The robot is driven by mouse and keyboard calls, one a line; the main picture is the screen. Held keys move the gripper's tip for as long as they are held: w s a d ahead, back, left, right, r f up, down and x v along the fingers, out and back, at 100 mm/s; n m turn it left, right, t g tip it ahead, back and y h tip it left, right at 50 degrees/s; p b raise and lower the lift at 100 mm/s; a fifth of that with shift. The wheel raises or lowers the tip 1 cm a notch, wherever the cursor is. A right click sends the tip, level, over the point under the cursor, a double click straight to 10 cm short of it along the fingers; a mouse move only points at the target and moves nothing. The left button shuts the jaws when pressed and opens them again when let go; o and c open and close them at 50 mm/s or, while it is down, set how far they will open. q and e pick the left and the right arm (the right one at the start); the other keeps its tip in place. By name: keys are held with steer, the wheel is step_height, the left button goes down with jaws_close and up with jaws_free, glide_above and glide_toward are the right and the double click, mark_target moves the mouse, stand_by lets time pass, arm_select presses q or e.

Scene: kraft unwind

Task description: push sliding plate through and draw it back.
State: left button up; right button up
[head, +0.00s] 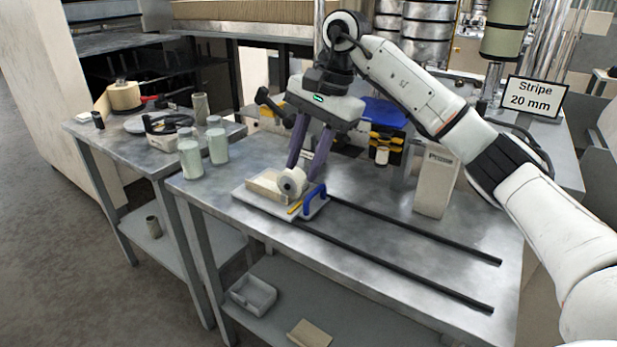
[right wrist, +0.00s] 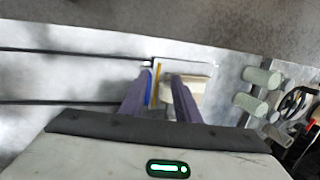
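The sliding plate (head: 250,196) is a white plate at the left end of two black rails (head: 415,235). It carries a beige block (head: 267,187), a whitish roller (head: 292,182), a yellow strip (head: 295,207) and a blue handle (head: 313,198). My right gripper (head: 305,168) points down with its purple fingers apart, close to the roller and handle. In the right wrist view the plate (right wrist: 200,68) and blue handle (right wrist: 149,88) show beyond the open gripper (right wrist: 160,78); the handle appears beside one finger, and contact cannot be told. My left gripper is out of view.
Jars (head: 191,158) stand at the table's left corner. A sign reading "Stripe 20 mm" (head: 534,97) is at the back right. The metal tabletop along the rails is clear.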

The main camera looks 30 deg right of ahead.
step_height(320, 180, up, 2)
steer(key=h, duration=0.1)
glide_above(314, 191)
steer(key=s, duration=0.2)
steer(key=d, duration=0.1)
steer(key=shift+h, duration=0.3)
steer(key=f, duration=0.3)
steer(key=w+f, duration=0.1)
steer(key=f, duration=0.5)
steer(key=shift+w+a+f, duration=0.15)
steer(key=shift+w+a, duration=0.15)
steer(key=shift+a, duration=0.05)
jaws_close()
